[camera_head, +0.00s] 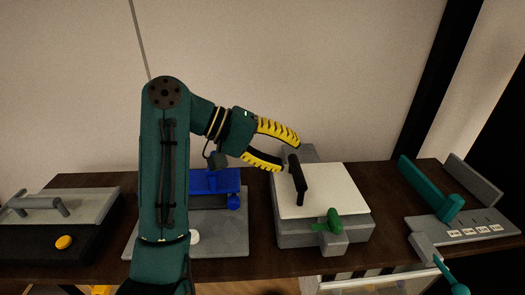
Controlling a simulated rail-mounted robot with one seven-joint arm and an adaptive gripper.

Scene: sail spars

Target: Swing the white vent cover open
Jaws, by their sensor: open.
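The white vent cover (335,190) lies flat and closed on a grey box on the dark table, right of centre. A black bar handle (298,180) stands on the cover's left part. A green knob or latch (333,220) sits at the cover's front edge, over a grey block. My gripper (288,156) is open, with yellow-and-black fingers pointing right. The fingertips are near the top of the black handle, at the cover's back left. I cannot tell whether they touch the handle.
A blue fixture (214,182) on a grey plate stands left of the box, partly behind my arm. A grey-lidded box (62,207) with a yellow button is at the far left. A teal lever (428,187) on a grey base is at the right. A wall closes the back.

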